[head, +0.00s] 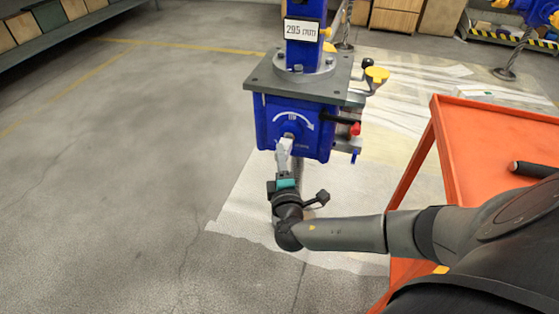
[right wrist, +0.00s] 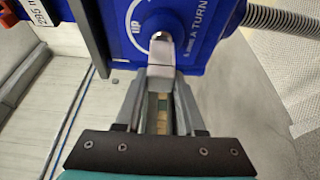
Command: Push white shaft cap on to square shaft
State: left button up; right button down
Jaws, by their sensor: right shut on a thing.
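The blue screw jack (head: 292,125) stands upright in the middle of the head view, with a curved white arrow on its front face. My right gripper (head: 285,155) is in front of that face, shut on the small white shaft cap (head: 289,137). In the right wrist view the cap (right wrist: 161,48) is in line with my right gripper's fingertips (right wrist: 161,80) and reaches the blue face beside the "UP" arrow. The square shaft is hidden behind the cap, so I cannot tell how far the cap sits on it. My left gripper is not in view.
An orange table (head: 475,150) with a black-handled object (head: 533,170) stands at the right. A grey hose (right wrist: 285,18) runs beside the jack. The floor at left is clear.

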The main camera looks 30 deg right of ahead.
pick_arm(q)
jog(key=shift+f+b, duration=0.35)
pick_arm(e)
jog(key=shift+w+d, duration=0.6)
jog(key=shift+d, duration=0.15)
jog(key=shift+c, duration=2.2)
grip_release()
pick_arm(q)
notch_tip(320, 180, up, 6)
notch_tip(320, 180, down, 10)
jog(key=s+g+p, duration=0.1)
jog(key=p, duration=0.3)
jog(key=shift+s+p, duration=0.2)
jog(key=shift+p, duration=0.1)
pick_arm(e)
jog(key=v, duration=1.5)
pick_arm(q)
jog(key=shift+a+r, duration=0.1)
pick_arm(e)
jog(key=shift+s+a, duration=0.1)
jog(key=shift+s, duration=0.05)
